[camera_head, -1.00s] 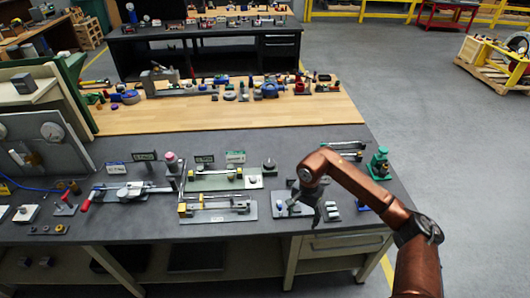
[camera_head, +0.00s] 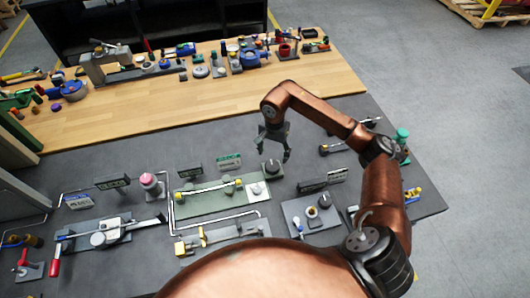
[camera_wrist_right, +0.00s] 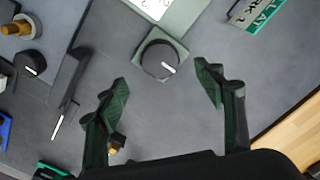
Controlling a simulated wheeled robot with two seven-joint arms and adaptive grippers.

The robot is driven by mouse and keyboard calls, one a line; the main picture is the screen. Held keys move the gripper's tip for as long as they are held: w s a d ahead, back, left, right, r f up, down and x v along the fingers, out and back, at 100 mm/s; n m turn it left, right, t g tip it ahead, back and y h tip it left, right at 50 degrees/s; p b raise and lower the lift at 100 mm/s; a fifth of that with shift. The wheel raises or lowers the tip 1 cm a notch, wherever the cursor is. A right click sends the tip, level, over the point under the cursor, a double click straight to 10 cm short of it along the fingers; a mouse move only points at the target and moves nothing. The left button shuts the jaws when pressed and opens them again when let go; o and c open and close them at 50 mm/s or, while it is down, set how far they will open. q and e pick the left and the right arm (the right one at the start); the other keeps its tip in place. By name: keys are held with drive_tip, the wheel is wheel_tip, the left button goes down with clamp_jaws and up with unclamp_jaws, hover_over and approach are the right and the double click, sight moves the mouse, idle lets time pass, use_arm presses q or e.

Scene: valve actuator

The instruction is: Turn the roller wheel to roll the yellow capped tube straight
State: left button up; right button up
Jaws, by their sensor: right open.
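A tube with yellow caps (camera_head: 209,189) lies along a green plate (camera_head: 210,208) in the middle of the grey bench top. A dark round knob (camera_head: 272,168), which looks like the roller wheel, stands on a small base at the plate's right end. In the right wrist view the knob (camera_wrist_right: 160,58) has a white pointer mark and lies ahead, between the two fingers. My right gripper (camera_head: 275,148) is open and empty, just behind and above the knob, apart from it. My left gripper is not in view.
A white bent pipe (camera_head: 215,219) runs around the green plate. A pink-topped post (camera_head: 150,182) stands to its left. A plate with a dark knob (camera_head: 311,216) stands to the right. Labelled signs (camera_head: 229,161) stand behind. A wooden strip (camera_head: 190,104) holds several small parts.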

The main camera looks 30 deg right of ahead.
sight(273, 166)
drive_tip(key=shift+w+f, duration=0.1)
drive_tip(key=shift+f, duration=0.25)
wheel_tip(273, 166, down, 6)
drive_tip(key=shift+r+p, duration=0.1)
drive_tip(key=shift+p, duration=0.4)
drive_tip(key=shift+f, duration=0.6)
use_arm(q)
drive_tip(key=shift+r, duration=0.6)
use_arm(e)
drive_tip(key=shift+c, duration=0.7)
drive_tip(key=c, duration=1)
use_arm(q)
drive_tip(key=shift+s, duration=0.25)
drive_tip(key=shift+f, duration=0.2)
